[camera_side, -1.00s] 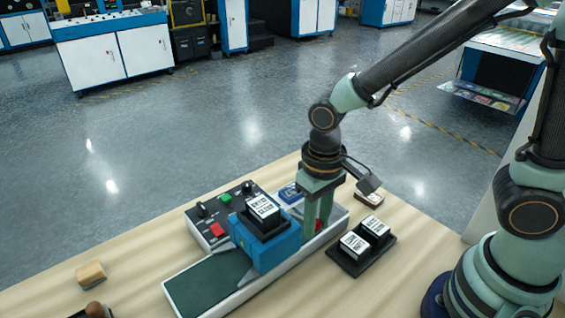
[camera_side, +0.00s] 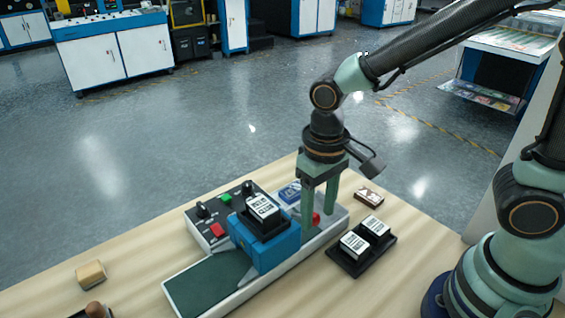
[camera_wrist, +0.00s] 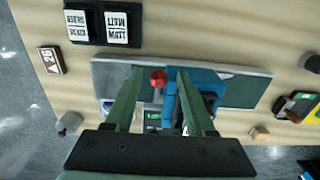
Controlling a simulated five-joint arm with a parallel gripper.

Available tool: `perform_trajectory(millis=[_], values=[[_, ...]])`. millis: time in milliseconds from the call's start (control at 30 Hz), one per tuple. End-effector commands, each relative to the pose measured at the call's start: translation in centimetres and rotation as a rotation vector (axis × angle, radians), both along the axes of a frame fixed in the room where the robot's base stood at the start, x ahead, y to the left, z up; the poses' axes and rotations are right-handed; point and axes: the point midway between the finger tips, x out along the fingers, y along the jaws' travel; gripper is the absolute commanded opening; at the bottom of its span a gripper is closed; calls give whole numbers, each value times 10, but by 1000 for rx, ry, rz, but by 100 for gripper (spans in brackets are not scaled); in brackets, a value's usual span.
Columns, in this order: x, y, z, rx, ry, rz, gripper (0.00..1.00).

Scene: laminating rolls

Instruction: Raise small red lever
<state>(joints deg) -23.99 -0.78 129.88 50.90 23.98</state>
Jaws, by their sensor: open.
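The small red lever has a round red knob (camera_wrist: 158,78) on a thin stem. In the wrist view it stands between the two fingers of my open gripper (camera_wrist: 158,80), apart from both as far as I can see. In the side view the red knob (camera_side: 316,219) shows between the green fingers of my gripper (camera_side: 319,215), which point straight down at the right end of the machine. The lever belongs to the laminating machine with the blue block (camera_side: 277,248); the block is just left of the fingers. The lever's base is hidden by the fingers.
A control box (camera_side: 207,222) with knobs and red and green buttons sits behind the machine. A black tray (camera_side: 352,262) with two labelled blocks lies to the right. A small brown block (camera_side: 369,197) lies beyond it. Bare wood is at the front right.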

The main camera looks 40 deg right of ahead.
Motion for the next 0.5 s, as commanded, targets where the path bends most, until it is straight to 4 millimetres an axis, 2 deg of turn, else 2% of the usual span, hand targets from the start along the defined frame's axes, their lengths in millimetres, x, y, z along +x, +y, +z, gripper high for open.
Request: perform_trajectory(millis=[500], values=[[0, 0, 36, 0, -1, 0, 55]])
